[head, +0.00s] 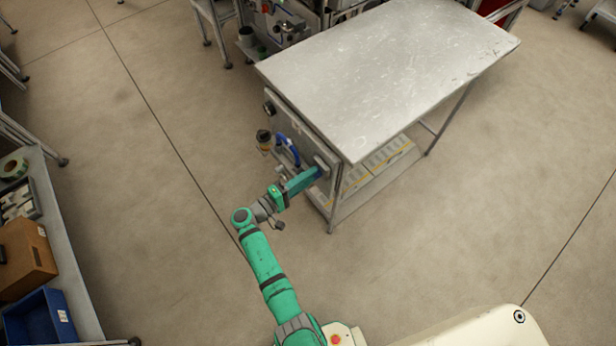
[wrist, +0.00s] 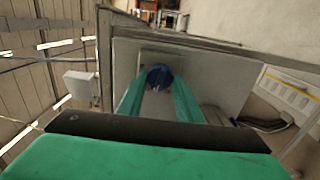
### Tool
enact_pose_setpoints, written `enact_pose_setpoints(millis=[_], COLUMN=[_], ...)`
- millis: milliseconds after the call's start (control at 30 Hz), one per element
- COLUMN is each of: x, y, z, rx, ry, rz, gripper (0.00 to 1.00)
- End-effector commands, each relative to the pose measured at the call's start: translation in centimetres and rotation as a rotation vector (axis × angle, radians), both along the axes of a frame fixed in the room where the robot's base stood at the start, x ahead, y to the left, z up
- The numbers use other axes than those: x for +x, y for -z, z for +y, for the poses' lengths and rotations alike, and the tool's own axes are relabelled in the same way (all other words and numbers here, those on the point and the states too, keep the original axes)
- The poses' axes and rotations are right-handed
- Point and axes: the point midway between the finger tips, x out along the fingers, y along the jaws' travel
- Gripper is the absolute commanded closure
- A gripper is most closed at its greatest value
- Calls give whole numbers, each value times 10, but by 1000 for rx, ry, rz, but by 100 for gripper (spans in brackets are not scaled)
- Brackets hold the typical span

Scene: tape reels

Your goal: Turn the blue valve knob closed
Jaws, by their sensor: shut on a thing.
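The blue valve knob (wrist: 159,77) is on a grey panel (wrist: 210,68) in the wrist view. The two green fingers of my gripper (wrist: 160,92) reach up to it, one on each side, and are shut on it. In the head view my gripper (head: 318,172) is at the side panel under the near left corner of the metal table. The knob is mostly hidden there by the gripper. Its exact turn angle cannot be told.
A blue hose (head: 287,148) and a small amber-bowled fitting (head: 264,139) sit on the panel just left of my gripper. The metal table (head: 390,70) overhangs above. A bench with a blue bin (head: 38,318) stands at far left. Open floor lies between.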

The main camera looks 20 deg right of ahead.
Motion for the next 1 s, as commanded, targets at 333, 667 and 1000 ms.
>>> enact_pose_setpoints(millis=[333,667,1000], x=[0,0,0], y=[1,1,1], z=[1,1,1], rx=[-58,-71,-71], ry=[-1,-2,-2], rz=[160,200,200], gripper=[90,90,58])
